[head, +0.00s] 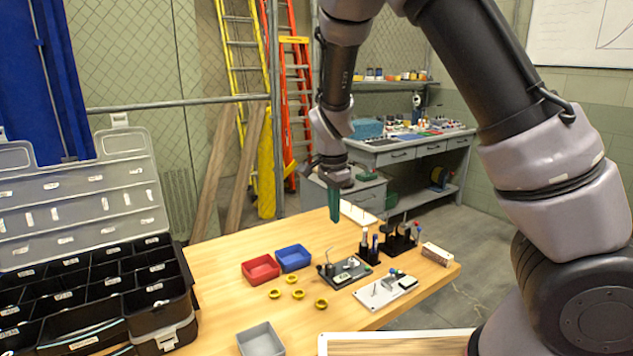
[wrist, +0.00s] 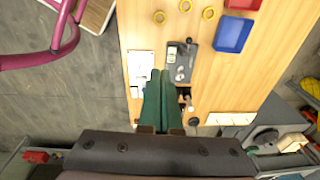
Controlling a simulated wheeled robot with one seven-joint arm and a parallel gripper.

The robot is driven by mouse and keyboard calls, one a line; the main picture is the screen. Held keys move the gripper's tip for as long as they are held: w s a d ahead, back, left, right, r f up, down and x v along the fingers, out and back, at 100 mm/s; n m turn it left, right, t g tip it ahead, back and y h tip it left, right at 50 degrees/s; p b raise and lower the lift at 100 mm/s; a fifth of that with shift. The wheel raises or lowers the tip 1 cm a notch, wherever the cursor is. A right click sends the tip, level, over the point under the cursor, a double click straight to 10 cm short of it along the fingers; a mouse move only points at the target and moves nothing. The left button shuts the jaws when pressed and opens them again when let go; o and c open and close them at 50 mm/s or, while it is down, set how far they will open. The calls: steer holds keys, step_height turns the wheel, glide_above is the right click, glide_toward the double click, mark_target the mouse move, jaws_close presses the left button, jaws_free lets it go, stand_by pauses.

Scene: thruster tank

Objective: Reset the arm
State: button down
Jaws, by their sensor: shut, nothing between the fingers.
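My gripper (head: 334,205) has green fingers and hangs from my arm above the far part of the wooden table (head: 215,258), pointing down. In the wrist view the green fingers (wrist: 160,78) lie together with nothing between them. They are apart from everything on the table. The fingers hide part of the table and of the items below them in the wrist view.
Below stand a red bin (head: 261,269), a blue bin (head: 293,258), a grey bin (head: 261,340), yellow rings (head: 298,294), a dark fixture plate (head: 345,272) and a white plate (head: 385,291). An open black organizer (head: 95,290) stands at the left. Ladders and a workbench are behind.

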steer(key=s+d+r+n+t+y, duration=0.1)
steer(key=s+d+r+n+y, duration=0.15)
steer(key=d+r, duration=0.5)
steer(key=s+d+r+n+t+y, duration=0.1)
steer(key=s+d+r+y, duration=0.3)
steer(key=r, duration=0.6)
steer(key=s+d+r+n+t+h, duration=0.4)
steer(key=s+d+r, duration=0.5)
steer(key=s, duration=0.1)
steer(key=shift+s, duration=0.2)
